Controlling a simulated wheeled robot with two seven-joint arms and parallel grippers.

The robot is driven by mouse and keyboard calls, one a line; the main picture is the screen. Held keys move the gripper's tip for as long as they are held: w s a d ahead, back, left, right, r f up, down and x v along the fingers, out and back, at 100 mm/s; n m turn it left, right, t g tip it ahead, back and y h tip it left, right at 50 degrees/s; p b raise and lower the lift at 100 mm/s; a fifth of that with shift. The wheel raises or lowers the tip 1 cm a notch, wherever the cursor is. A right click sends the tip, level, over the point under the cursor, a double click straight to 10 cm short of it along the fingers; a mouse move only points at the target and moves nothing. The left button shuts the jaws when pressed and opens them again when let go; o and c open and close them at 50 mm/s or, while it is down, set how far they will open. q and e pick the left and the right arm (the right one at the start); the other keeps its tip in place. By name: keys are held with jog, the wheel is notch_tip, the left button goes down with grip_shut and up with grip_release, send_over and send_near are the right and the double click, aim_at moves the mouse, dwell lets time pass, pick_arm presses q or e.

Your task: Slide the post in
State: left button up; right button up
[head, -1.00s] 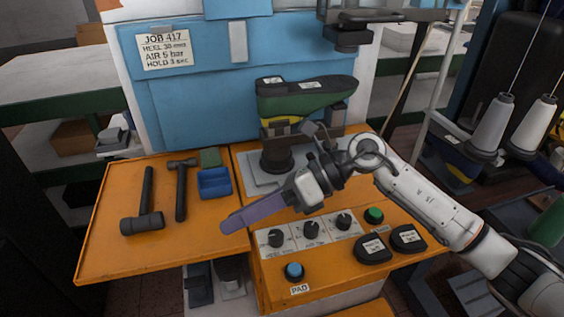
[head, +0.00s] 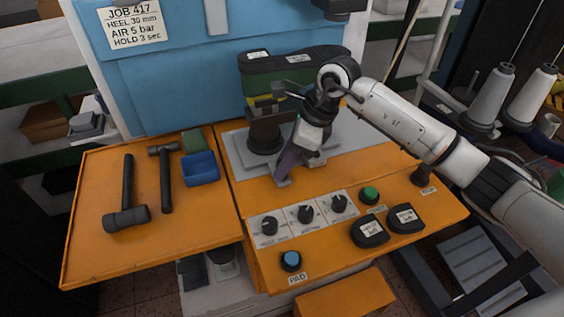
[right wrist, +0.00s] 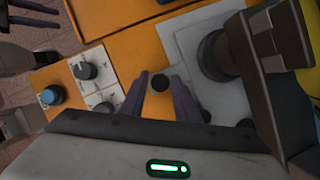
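My right gripper (head: 284,178) points down over the front edge of the grey plate. Its two purple fingers (right wrist: 160,78) stand apart in the right wrist view. A small dark round piece (right wrist: 160,83) shows between the fingertips. It may be the post's end; I cannot tell whether the fingers touch it, and the gripper hides it in the head view. My left gripper is not in view.
The orange console has several dark knobs (head: 305,214), a blue button (head: 291,260), a green button (head: 369,194) and two black pads (head: 370,230). Two hammers (head: 165,180) and a blue bin (head: 200,169) lie left. The blue machine front (head: 165,82) rises behind.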

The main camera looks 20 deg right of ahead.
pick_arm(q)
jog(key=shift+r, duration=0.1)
pick_arm(e)
jog(key=shift+w+a+f, duration=0.1)
jog(key=shift+a+f, duration=0.15)
jog(key=shift+f, duration=0.4)
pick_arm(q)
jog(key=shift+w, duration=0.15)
pick_arm(e)
grip_shut()
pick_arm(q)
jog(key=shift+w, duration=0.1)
pick_arm(e)
jog(key=shift+d, duration=0.15)
